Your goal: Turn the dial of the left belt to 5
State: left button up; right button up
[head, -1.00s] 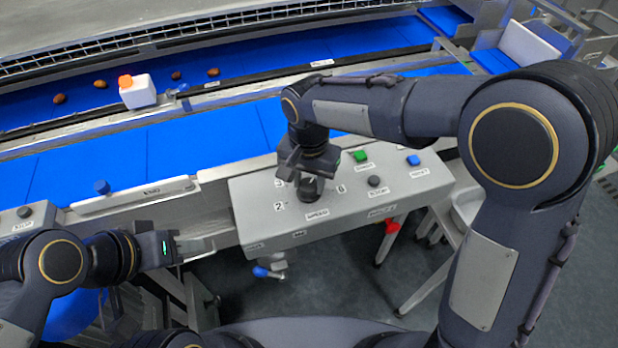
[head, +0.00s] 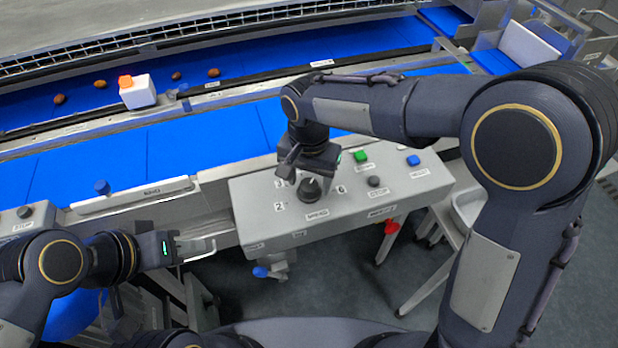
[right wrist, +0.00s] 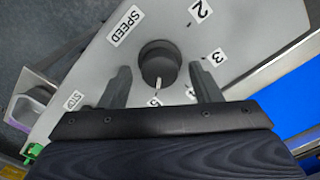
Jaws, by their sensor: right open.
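A dark round dial (head: 310,187) sits on a grey control panel (head: 252,213), above a label that reads SPEED in the right wrist view. There the dial (right wrist: 158,60) has a pale pointer directed at a digit partly hidden by my gripper body; it looks like a 5. The digits 2 and 3 show clearly to the dial's right. My right gripper (right wrist: 157,72) is open, its two fingers apart on either side of the dial, with gaps visible. In the head view my right gripper (head: 312,172) is just above the dial. My left gripper (head: 200,246) is away at the lower left, its jaws unclear.
The panel also carries a green button (head: 361,156), a black button (head: 375,181) and a blue button (head: 413,160). A red knob (head: 391,227) and a blue-handled valve (head: 261,271) are below it. Blue belts run behind, with several dates and a white box (head: 138,92).

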aim_at(309, 184)
notch_tip(309, 184, up, 7)
jog(key=shift+r, duration=0.25)
dwell(0.4)
jog(key=shift+d, duration=0.1)
jog(key=s+d+r+n+t+y, duration=0.15)
jog(key=s+d+y, duration=0.4)
jog(key=d, duration=0.95)
jog(key=s+d+f+t+h, duration=0.1)
jog(key=s+d+t, duration=0.1)
jog(key=s, duration=0.4)
jog(key=s+d+f+n+t, duration=0.1)
jog(key=s+d+f+t, duration=0.1)
jog(key=s, duration=0.4)
jog(key=shift+s+d+f+h, duration=0.25)
jog(key=shift+d+h, duration=0.1)
jog(key=shift+d, duration=0.3)
